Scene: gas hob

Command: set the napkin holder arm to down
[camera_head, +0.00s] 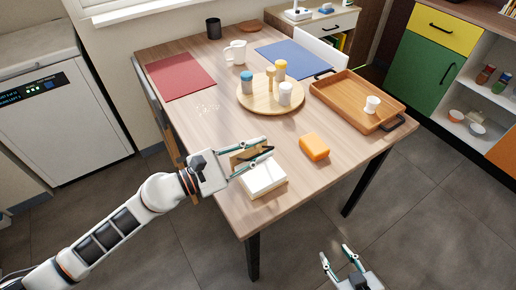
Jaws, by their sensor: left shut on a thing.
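The napkin holder stands at the near end of the wooden table. Its white block of napkins (263,180) shows below my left gripper. A brown wooden piece with a dark part, which looks like the holder arm (247,154), sits behind the napkins, between the fingers of my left gripper (266,147). That gripper is shut on it, and its fingers hide part of it. I cannot tell the arm's exact angle. My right gripper (336,254) is open and empty, low in front of the table and over the floor.
An orange block (314,147) lies right of the holder. A round board (251,104) with several shakers and a wooden tray (340,88) with a white cup (372,104) stand farther back. Red (180,77) and blue (293,55) mats lie at the back.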

